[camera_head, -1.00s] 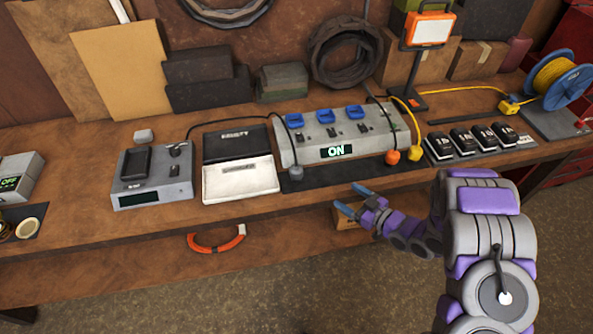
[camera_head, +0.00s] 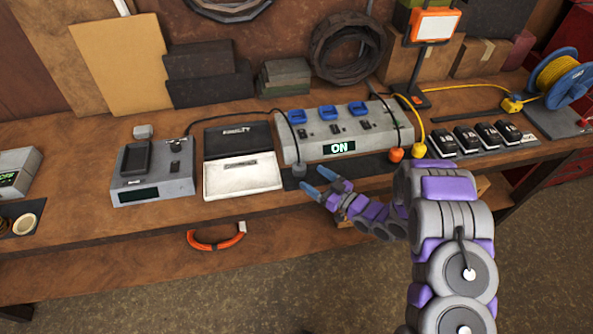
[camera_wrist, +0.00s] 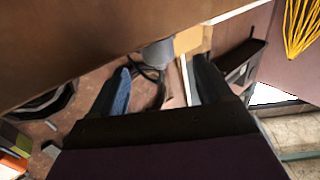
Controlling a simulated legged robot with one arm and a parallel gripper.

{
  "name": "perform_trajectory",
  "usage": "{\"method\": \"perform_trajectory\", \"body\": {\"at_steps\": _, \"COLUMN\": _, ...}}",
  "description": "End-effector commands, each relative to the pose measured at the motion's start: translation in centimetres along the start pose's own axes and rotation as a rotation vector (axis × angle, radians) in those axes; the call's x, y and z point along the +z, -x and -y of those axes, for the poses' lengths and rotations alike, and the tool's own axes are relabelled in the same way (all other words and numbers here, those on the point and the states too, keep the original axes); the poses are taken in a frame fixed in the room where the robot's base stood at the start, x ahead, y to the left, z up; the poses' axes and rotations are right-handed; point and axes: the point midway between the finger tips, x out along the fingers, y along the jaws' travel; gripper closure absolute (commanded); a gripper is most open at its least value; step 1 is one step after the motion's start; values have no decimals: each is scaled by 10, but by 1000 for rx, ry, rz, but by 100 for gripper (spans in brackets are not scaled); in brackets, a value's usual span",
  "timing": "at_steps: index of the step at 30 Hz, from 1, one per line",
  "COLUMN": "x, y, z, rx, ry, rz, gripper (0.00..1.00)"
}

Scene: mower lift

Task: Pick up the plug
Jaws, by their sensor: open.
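Three plugs show in the head view: a grey plug (camera_head: 299,169) on a black cord, an orange plug (camera_head: 396,154) and a yellow plug (camera_head: 419,149). They sit along the front of the grey power strip (camera_head: 345,130), whose display reads ON. My gripper (camera_head: 309,177) is open and empty, its blue fingertips just right of and in front of the grey plug. In the wrist view a grey plug-like piece (camera_wrist: 158,53) shows beyond and between the two spread fingers (camera_wrist: 160,82). Whether a finger touches it I cannot tell.
A white-and-black case (camera_head: 240,177) and a grey charger box (camera_head: 152,172) stand left of the strip. Several black batteries (camera_head: 480,137) lie to the right.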

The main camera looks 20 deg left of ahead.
Motion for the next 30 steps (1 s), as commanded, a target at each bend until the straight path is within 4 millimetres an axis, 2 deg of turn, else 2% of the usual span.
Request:
{"method": "perform_trajectory", "body": {"at_steps": 8, "x": -1, "y": -18, "z": 0, "rx": 0, "ry": 2, "rz": -1, "gripper": 21}}
{"method": "perform_trajectory", "body": {"at_steps": 21, "x": -4, "y": -67, "z": 2, "rx": -2, "ry": 2, "rz": 2, "gripper": 21}}
{"method": "perform_trajectory", "body": {"at_steps": 30, "x": -6, "y": -67, "z": 0, "rx": 1, "ry": 0, "rz": -2, "gripper": 21}}
